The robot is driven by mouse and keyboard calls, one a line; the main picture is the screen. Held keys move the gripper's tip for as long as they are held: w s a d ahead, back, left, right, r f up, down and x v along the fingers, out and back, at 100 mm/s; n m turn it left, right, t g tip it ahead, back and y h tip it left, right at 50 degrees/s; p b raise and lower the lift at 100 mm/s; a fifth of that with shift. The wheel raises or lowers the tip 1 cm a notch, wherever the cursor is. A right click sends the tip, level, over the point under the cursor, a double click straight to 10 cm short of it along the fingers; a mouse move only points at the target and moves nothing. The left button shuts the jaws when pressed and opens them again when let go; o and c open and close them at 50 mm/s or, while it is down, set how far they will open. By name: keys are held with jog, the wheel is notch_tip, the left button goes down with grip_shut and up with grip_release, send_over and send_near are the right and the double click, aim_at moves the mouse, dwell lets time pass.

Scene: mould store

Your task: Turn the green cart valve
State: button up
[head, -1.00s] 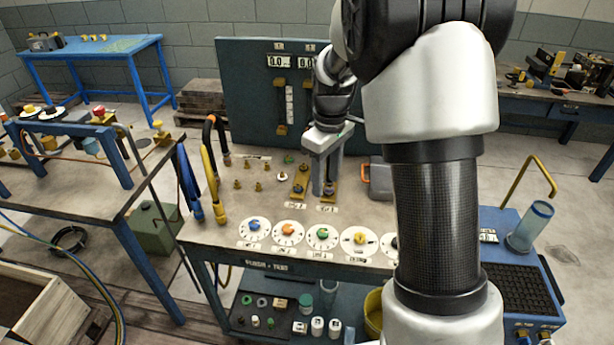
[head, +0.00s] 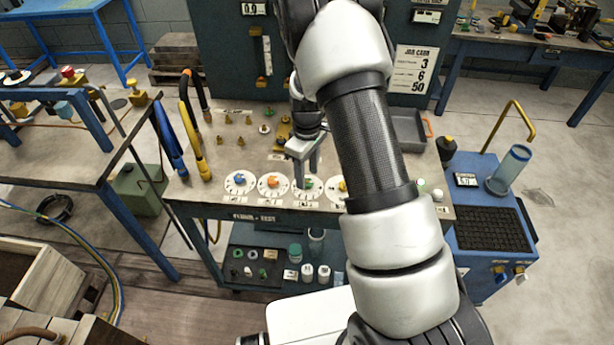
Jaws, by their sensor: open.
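The green cart valve (head: 309,184) is a small knob on a white round dial in the row along the cart's front edge. My gripper (head: 305,176) points down over this dial with its fingers apart. The fingers and the arm hide part of the knob, and I cannot tell whether they touch it. To its left on the same row are the orange valve (head: 272,182) and the blue valve (head: 239,180). The yellow valve (head: 342,186) is just to the right, partly covered by my arm.
Yellow and blue hoses (head: 193,150) stand at the cart's left end. Small brass fittings (head: 241,141) stand behind the dials. A grey tray (head: 408,130) lies at the back right. A blue unit with a clear cylinder (head: 509,168) stands right of the cart.

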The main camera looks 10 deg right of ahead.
jog(key=shift+f, duration=1)
jog(key=c, duration=1)
jog(key=shift+c, duration=0.2)
